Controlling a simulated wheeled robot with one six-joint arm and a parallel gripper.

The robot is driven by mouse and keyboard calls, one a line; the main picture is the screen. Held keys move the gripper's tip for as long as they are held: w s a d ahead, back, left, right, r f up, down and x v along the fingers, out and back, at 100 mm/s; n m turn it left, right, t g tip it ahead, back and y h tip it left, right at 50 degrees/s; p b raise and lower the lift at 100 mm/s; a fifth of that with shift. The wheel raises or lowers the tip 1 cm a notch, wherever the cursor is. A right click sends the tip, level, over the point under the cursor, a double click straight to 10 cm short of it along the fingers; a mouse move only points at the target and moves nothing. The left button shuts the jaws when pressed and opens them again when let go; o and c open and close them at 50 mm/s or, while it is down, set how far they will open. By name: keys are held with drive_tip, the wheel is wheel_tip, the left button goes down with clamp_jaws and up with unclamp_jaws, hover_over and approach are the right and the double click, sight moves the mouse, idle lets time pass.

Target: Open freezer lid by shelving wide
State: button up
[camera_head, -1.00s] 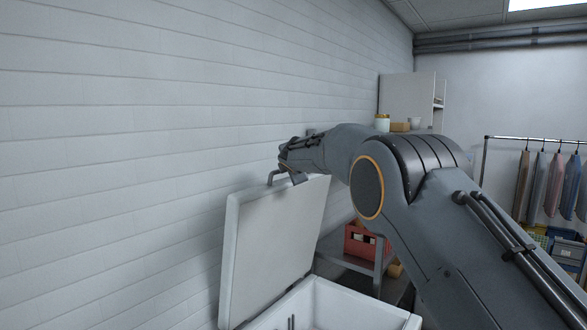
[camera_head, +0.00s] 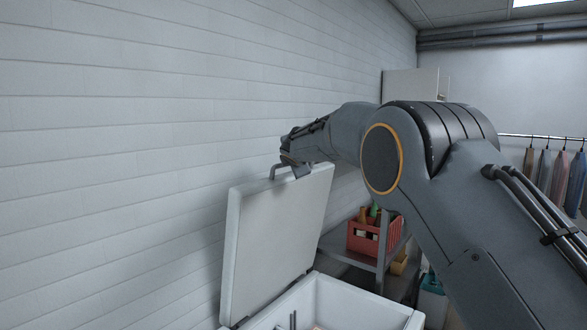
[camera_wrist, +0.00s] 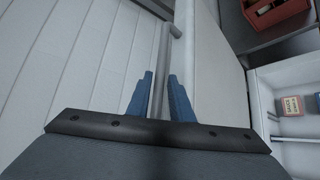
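The white freezer lid (camera_head: 277,240) stands raised, close to upright, beside the white brick wall. It also shows in the wrist view (camera_wrist: 217,75). The freezer body (camera_head: 360,296) is open below it, and part of its inside shows. A grey bar handle (camera_head: 277,168) is at the lid's top edge; in the wrist view the handle (camera_wrist: 163,60) runs between my two blue fingers. My gripper (camera_wrist: 159,92) is closed on this bar, with a finger against each side. In the head view my wrist partly hides the gripper at the lid's top corner.
A red crate (camera_head: 372,234) with bottles sits on a grey shelf (camera_head: 345,252) behind the freezer. Small boxes (camera_wrist: 291,105) lie inside the freezer. The brick wall (camera_head: 120,170) is close on the left. Clothes hang on a rack (camera_head: 545,137) at the far right.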

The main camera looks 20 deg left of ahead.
drive_tip(key=shift+b+v, duration=1.85)
drive_tip(key=shift+v, duration=1.05)
drive_tip(key=shift+s, duration=0.1)
